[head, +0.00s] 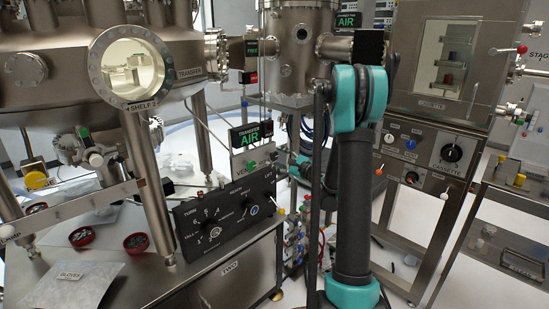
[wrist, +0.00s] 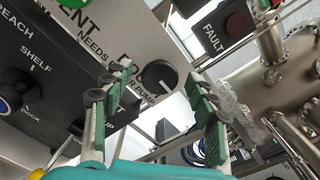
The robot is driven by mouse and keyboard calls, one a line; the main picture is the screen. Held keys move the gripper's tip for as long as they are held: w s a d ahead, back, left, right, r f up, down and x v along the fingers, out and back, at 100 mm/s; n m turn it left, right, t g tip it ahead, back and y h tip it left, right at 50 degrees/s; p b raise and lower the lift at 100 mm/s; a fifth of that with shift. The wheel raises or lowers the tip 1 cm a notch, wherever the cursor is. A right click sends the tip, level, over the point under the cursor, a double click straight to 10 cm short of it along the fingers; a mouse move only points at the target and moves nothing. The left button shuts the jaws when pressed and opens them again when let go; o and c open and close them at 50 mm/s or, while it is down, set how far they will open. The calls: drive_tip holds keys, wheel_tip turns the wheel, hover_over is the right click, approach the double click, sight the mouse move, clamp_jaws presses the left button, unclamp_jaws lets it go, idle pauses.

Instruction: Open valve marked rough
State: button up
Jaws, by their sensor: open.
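In the wrist view, a round black knob (wrist: 158,77) sits on a white panel (wrist: 145,37). In the head view, the white panel marked "VENT" (head: 240,168) has a green button (head: 251,165).
A black control box with dials (head: 225,215) stands below the panel. A red FAULT button box (wrist: 222,30) is at the upper right in the wrist view, with steel pipework (wrist: 270,45) beside it. A steel chamber (head: 60,60) stands left; a cassette cabinet (head: 445,150) stands right.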

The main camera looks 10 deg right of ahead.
drive_tip(key=shift+x, duration=0.9)
drive_tip(key=shift+s, duration=0.1)
drive_tip(key=c, duration=1.2)
